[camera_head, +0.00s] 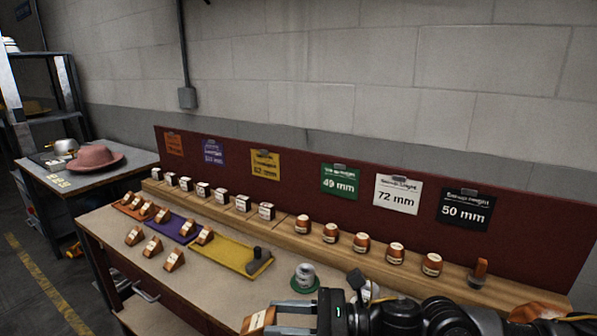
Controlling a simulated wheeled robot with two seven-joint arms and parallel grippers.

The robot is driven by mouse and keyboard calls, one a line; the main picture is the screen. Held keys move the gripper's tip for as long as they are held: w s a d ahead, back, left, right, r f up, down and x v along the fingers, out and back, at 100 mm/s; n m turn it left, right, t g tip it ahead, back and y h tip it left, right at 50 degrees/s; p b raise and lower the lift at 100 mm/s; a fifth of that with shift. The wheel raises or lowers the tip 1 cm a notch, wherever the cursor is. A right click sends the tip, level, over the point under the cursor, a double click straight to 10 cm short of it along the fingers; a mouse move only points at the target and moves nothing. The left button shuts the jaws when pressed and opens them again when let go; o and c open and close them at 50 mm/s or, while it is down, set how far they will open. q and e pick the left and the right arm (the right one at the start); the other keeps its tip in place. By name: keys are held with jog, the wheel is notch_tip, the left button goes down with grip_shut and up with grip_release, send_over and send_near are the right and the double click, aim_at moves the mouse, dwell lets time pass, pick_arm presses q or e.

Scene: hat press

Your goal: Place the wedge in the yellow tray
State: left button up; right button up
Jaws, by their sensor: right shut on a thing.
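My right gripper (276,320) reaches in from the right at the bottom edge, shut on an orange-brown wedge (257,320) with a pale label. The wedge is partly cut off by the frame's bottom edge. The yellow tray (222,252) lies on the bench, farther back and to the left of the gripper. My left gripper is not in view.
Loose wedges (174,260) stand in front of the trays. More wedges sit on the purple tray (172,227) and orange tray (133,210). A green-based object (304,278) stands between the gripper and the back ledge. Labelled blocks (267,211) and wooden pieces (395,252) line the ledge.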

jog(key=shift+s+r+t, duration=0.3)
jog(key=shift+t, duration=0.2)
jog(key=w+d+r+m+t+h+p, duration=0.1)
jog(key=w+d+r+m+t+p, duration=0.15)
jog(key=r, duration=0.45)
jog(key=w+d+r+m+t+h+p, duration=0.1)
jog(key=w+d+r+m+t+p, duration=0.2)
jog(key=r, duration=0.4)
jog(key=d+m+t+h+p, duration=0.2)
jog(key=d+t+h+p, duration=0.15)
jog(key=d, duration=0.35)
pick_arm(q)
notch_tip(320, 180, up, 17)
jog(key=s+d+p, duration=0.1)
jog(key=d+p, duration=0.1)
jog(key=p, duration=0.6)
pick_arm(e)
jog(key=s+d+f+m+t+h, duration=0.2)
jog(key=d+f, duration=0.1)
jog(key=d, duration=0.3)
jog(key=s+d+f+m+t+h, duration=0.2)
jog(key=s+d+f+t, duration=0.1)
jog(key=d, duration=0.3)
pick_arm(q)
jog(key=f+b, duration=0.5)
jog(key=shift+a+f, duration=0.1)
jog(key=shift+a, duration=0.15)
pick_arm(e)
notch_tip(320, 180, down, 6)
jog(key=shift+r, duration=0.1)
